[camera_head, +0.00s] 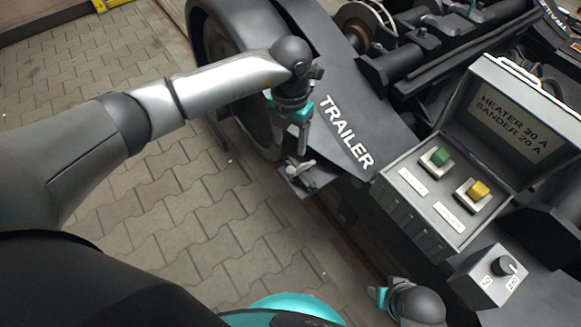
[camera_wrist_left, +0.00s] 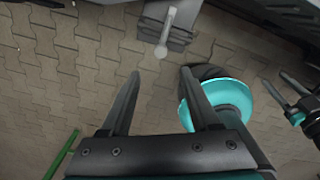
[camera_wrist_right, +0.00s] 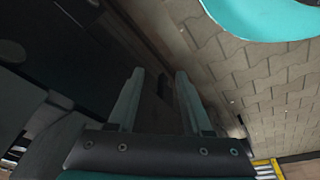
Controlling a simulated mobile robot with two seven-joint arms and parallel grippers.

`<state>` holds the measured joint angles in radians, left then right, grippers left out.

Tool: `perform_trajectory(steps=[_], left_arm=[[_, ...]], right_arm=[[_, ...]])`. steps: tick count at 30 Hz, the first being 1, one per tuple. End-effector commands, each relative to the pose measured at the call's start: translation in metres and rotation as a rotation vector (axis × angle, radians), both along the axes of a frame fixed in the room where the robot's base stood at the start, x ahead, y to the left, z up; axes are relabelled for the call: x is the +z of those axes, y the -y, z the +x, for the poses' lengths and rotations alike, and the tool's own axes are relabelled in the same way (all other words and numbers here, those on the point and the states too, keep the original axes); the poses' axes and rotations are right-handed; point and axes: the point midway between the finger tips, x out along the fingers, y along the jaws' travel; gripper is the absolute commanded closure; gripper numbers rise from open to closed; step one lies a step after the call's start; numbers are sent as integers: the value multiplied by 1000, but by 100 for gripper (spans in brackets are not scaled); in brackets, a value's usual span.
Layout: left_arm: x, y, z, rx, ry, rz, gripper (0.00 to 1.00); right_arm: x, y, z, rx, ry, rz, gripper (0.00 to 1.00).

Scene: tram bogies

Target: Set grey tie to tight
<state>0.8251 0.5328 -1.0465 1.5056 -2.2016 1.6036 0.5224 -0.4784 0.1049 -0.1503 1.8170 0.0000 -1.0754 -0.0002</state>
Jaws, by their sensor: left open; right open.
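A small grey bracket with a pale grey lever (camera_head: 300,172) sits on the side of the dark bogie frame, below the TRAILER lettering. I take it for the grey tie; no tight mark on it is readable. In the left wrist view the lever (camera_wrist_left: 166,32) lies across a grey block, its rounded end toward me. My left gripper (camera_wrist_left: 160,74) is open and empty, its fingertips just short of the lever and apart from it. In the head view it points down above the bracket. My right gripper (camera_wrist_right: 160,72) is open and empty, facing a dark surface.
An open grey switch box (camera_head: 415,212) with a green switch (camera_head: 437,158) and a yellow switch (camera_head: 479,190) stands on the frame. A grey box with a dark knob (camera_head: 503,266) is at lower right. Paving (camera_head: 190,200) beside the frame is clear.

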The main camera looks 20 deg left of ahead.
Motion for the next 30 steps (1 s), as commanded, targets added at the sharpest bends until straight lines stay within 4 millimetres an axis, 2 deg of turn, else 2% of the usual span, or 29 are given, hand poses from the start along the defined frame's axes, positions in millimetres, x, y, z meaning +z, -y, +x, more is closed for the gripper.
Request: perform_trajectory(steps=[3,21,30], left_arm=[[-19,1,-1,0,-3,-1,38],[-88,1,-1,0,-2,-4,38],[-107,1,0,-1,0,-3,38]], right_arm=[[10,-1,7,-1,22,3,50],[77,-3,23,-4,118,16,50],[99,-3,22,-5,148,20,50]])
